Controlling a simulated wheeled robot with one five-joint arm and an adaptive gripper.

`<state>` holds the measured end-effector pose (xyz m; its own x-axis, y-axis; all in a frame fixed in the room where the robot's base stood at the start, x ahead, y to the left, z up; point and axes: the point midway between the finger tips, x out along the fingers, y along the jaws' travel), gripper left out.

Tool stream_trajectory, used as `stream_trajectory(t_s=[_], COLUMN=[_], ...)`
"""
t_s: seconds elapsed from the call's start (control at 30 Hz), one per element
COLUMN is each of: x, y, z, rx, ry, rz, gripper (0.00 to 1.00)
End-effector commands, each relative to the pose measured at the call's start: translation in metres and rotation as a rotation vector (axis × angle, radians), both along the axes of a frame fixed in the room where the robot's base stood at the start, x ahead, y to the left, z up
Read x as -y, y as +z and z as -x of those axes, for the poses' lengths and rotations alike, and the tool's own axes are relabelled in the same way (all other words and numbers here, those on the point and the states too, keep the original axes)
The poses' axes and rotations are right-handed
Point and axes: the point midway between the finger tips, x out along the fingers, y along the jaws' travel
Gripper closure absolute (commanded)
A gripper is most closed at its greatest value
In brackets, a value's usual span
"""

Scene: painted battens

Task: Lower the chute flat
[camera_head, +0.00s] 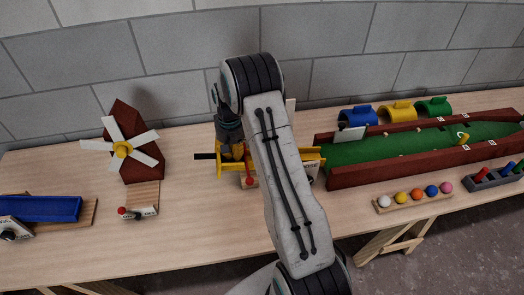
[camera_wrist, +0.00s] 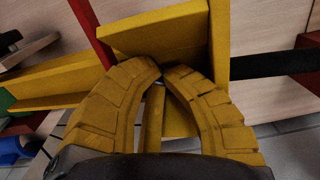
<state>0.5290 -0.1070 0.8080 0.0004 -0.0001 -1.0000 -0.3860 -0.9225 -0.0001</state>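The yellow chute (camera_head: 230,172) is in the middle of the bench, largely hidden behind my arm in the head view. In the wrist view its yellow floor and walls (camera_wrist: 150,35) fill the upper middle, and they look tilted there. The exact slope cannot be told. My gripper (camera_wrist: 162,70) reaches down at the chute, with its fingertips almost together. A slim yellow peg (camera_wrist: 153,120) shows between the curved fingers, and they close around it. In the head view my gripper (camera_head: 236,150) is partly hidden by my arm.
A red windmill (camera_head: 148,165) stands left, with a blue trough (camera_head: 45,208) at the far left. A green lane with red rails (camera_head: 400,168) lies right, with coloured balls (camera_head: 417,194) in front. A grey block wall runs behind. Bare bench lies left of the chute.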

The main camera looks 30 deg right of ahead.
Motion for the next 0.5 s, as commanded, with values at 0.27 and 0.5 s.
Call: stream_trajectory(t_s=[0.27,0.5], x=[0.000,0.000], y=[-0.011,-0.020], z=[0.000,0.000], rx=[-0.001,-0.001], ry=[0.000,0.000], rz=[0.000,0.000], gripper=[1.00,1.00])
